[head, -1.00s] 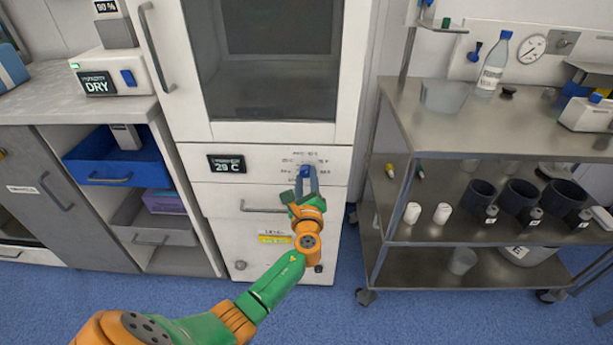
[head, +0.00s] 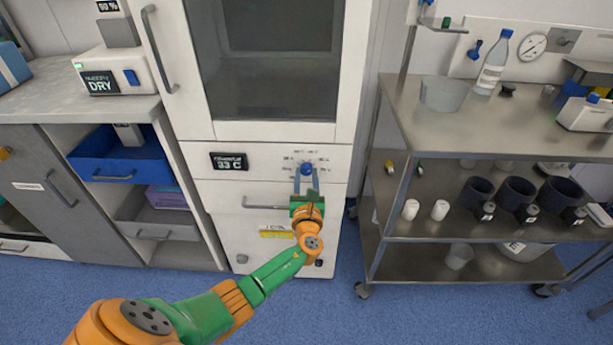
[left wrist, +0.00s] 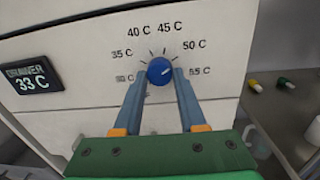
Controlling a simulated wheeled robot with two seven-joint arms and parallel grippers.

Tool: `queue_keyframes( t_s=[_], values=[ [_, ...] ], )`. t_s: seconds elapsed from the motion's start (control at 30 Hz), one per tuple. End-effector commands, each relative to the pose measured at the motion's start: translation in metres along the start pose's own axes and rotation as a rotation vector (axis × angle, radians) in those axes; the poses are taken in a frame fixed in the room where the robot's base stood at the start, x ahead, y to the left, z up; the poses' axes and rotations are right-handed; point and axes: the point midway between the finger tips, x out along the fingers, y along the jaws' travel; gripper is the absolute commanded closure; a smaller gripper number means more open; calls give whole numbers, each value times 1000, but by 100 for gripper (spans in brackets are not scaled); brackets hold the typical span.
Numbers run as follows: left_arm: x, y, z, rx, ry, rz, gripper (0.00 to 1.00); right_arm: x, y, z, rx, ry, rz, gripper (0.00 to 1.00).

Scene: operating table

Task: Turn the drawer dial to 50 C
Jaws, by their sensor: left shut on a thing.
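The blue drawer dial (left wrist: 160,71) is on the white cabinet front, ringed by printed marks from about 30 C to 55 C; it also shows in the head view (head: 307,169). Its pale pointer line slants to the upper right in the left wrist view. The drawer display (left wrist: 32,84) reads 33 C, also in the head view (head: 229,162). My left gripper (left wrist: 160,76) is shut on the dial, one finger on each side of it; it comes from below in the head view (head: 306,175). My right gripper is not in view.
A drawer handle (head: 265,206) lies just below the dial, left of my gripper. A steel cart (head: 450,115) with a bottle, cups and jars stands to the right. An open shelf with a blue bin (head: 118,165) is at the left. Blue floor is free in front.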

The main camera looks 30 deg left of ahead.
Motion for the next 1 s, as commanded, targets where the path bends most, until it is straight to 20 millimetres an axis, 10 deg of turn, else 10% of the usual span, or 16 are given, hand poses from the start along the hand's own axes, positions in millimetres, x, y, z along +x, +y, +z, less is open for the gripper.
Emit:
queue_keyframes(
  t_s=[0.53,0.57,0.67,1.0],
  values=[
    [1,1,4,21,-9,2,100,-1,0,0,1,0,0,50],
    [1,1,4,21,-9,2,54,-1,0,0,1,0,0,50],
    [1,0,3,21,-7,2,30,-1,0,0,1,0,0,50],
    [-7,0,2,22,-2,-1,30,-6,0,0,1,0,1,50]
  ],
)
